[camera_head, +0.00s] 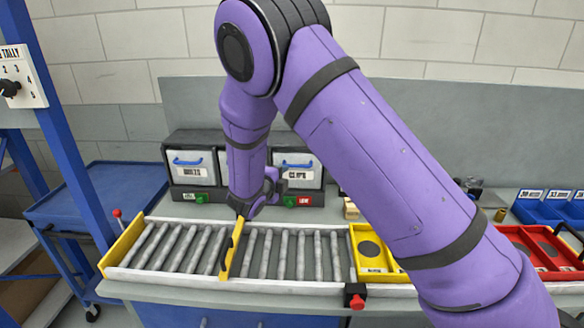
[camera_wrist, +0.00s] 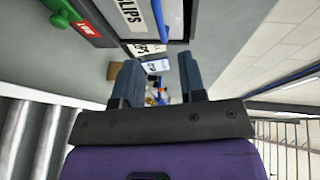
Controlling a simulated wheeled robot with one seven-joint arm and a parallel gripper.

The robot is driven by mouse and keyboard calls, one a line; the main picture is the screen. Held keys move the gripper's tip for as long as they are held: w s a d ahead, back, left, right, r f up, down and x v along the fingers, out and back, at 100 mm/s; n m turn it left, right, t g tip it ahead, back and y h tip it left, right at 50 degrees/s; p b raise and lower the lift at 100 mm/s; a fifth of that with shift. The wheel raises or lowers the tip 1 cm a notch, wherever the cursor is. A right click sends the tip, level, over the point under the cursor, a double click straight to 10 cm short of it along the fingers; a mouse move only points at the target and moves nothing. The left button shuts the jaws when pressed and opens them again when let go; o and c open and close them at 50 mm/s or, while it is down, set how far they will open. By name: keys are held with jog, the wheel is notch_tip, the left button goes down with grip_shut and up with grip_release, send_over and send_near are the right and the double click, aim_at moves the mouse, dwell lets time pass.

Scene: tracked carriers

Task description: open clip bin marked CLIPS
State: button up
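The clip bin (camera_head: 311,184) is the right one of the bins at the back of the bench. It has a pale front, a blue handle (camera_head: 298,165) and a label that reads as CLIPS. Its front looks closed. In the wrist view, part of the label (camera_wrist: 131,14) shows at the top edge, left of centre. A red LOW tag (camera_head: 305,201) sits below the bin. My gripper (camera_head: 278,184) is just in front of the bin's left side, partly hidden by my wrist. In the wrist view my gripper's fingers (camera_wrist: 159,66) are apart, with nothing between them.
A roller track (camera_head: 180,247) with a yellow bar (camera_head: 232,250) runs in front. Yellow and red trays (camera_head: 520,236) and blue bins (camera_head: 545,207) lie right. A blue post (camera_head: 62,140) stands left.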

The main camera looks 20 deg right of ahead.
aim_at(296, 167)
jog(key=x, duration=0.9)
jog(key=shift+w+d, duration=0.25)
jog(key=shift+d, duration=0.05)
grip_shut()
